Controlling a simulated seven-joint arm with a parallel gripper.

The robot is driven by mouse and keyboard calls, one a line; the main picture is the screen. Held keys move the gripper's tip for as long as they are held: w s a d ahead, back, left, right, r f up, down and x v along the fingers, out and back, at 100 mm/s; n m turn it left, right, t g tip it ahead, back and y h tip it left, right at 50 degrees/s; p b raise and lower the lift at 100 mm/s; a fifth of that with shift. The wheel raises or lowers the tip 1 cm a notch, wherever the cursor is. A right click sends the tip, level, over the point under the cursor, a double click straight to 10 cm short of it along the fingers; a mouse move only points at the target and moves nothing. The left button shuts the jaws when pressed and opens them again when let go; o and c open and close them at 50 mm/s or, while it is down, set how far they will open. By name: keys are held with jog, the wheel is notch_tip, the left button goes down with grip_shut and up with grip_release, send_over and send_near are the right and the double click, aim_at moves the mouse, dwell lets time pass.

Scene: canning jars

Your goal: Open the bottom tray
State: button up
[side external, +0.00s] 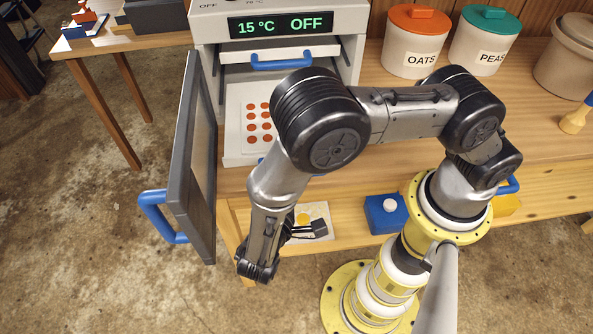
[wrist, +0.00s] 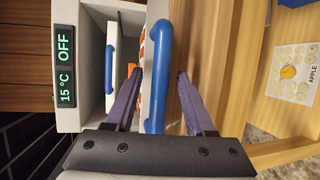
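The bottom tray (side external: 236,146) is white with red-orange slices in rows. It shows in the cabinet's lower opening, with its slices seen from above. Its blue handle (wrist: 157,60) runs upright between my gripper's fingers in the wrist view. In the side view my arm hides most of this handle. My gripper (wrist: 159,74) is open, with a dark finger on each side of the handle and gaps visible on both sides. I cannot tell how deep the handle sits between the fingers. In the side view my arm hides the fingertips.
The upper tray's blue handle (side external: 282,60) is above. The cabinet door (side external: 193,155) stands open at left, with its own blue handle (side external: 160,216). The cabinet display (side external: 280,24) reads 15 °C and OFF. OATS (side external: 415,45) and PEAS (side external: 484,45) jars stand on the bench. An apple card (wrist: 297,75) lies lower down.

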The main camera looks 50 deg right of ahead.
jog(key=s+a+r, duration=0.1)
jog(key=a+r, duration=0.3)
jog(key=r, duration=0.4)
jog(key=shift+s+a, duration=0.25)
jog(key=shift+s, duration=0.1)
dwell(0.3)
